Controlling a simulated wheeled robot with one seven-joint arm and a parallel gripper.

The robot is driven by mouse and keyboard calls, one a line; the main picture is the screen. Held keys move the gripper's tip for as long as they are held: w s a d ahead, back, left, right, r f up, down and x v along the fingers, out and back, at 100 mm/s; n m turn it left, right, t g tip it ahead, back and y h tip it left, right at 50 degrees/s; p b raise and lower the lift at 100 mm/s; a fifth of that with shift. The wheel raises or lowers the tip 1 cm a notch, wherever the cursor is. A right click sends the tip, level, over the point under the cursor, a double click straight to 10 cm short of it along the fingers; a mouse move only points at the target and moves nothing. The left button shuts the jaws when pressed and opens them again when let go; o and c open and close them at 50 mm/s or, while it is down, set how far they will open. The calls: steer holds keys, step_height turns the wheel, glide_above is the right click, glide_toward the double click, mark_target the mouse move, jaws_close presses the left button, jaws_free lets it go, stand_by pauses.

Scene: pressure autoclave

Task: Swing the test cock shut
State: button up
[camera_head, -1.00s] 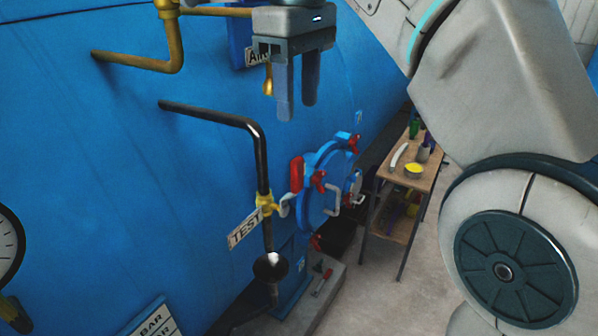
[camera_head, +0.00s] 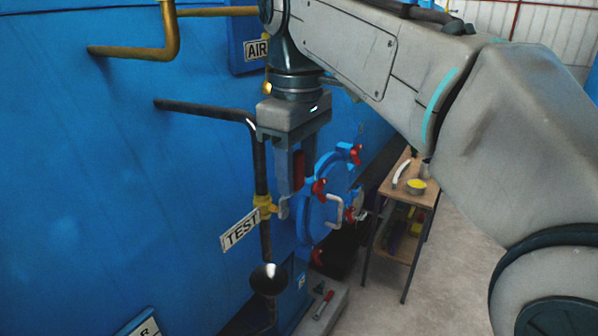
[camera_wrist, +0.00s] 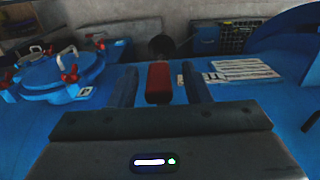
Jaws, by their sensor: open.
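The test cock is a yellow valve body (camera_head: 265,206) on a dark vertical pipe, above a white "TEST" tag (camera_head: 240,231). Its red-sleeved handle (camera_head: 299,171) stands upright at the right of the pipe, on a pale lever that curves from the valve. My gripper (camera_head: 291,190) points down over the handle in the head view. In the wrist view the red handle (camera_wrist: 158,83) lies between the two open fingers (camera_wrist: 161,80), with a gap on each side. The far finger is partly hidden in the head view.
A dark funnel (camera_head: 269,279) sits below the pipe's end. A round blue door with red clamps (camera_head: 320,190) is close at the right. A wooden table (camera_head: 412,194) stands farther right. A brass pipe (camera_head: 130,53) and the "AIR" tag (camera_head: 257,49) are above, near my arm.

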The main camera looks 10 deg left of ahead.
steer(key=shift+f, duration=0.25)
jaws_close()
